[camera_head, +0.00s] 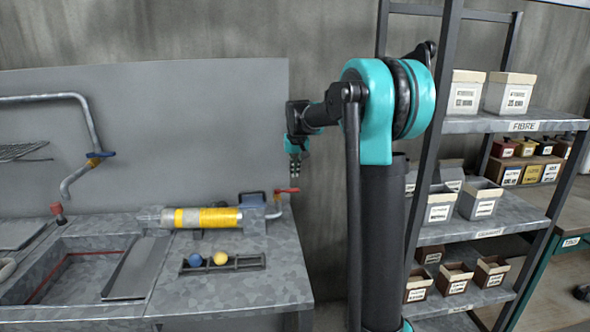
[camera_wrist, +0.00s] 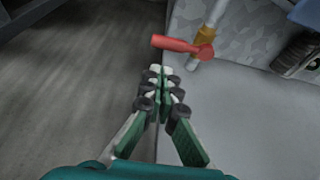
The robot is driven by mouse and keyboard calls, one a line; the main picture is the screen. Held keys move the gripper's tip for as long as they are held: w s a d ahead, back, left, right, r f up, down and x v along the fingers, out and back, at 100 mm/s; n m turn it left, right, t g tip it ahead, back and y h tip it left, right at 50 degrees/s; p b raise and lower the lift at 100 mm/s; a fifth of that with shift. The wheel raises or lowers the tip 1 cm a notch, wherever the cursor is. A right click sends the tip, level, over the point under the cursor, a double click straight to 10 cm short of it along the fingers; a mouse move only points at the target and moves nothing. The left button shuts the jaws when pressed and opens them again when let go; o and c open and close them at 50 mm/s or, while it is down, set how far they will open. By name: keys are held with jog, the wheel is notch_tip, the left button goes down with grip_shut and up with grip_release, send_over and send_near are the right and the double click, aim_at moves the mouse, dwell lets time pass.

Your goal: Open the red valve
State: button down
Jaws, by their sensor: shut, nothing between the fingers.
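The red valve (camera_head: 287,190) is a small lever handle on a pipe at the right end of the metal bench. In the wrist view, the red valve (camera_wrist: 182,46) lies across the pipe top, beside a brass-coloured fitting (camera_wrist: 205,35). My gripper (camera_head: 295,175) is above the bench's right edge, close to the valve. In the wrist view my gripper (camera_wrist: 160,70) has its fingertips together, with nothing between them. The tips appear just below the red handle in the picture; whether they touch it I cannot tell.
A yellow-banded cylinder (camera_head: 205,217) lies on the bench next to the valve pipe. A rack (camera_head: 222,265) with a blue and a yellow ball is in front. A sink and tap (camera_head: 92,135) are at left. Shelves (camera_head: 515,122) with boxes stand at right.

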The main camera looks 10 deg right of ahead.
aim_at(287, 191)
jog(key=x, duration=0.6)
jog(key=shift+f, duration=0.15)
jog(key=shift+s, duration=0.1)
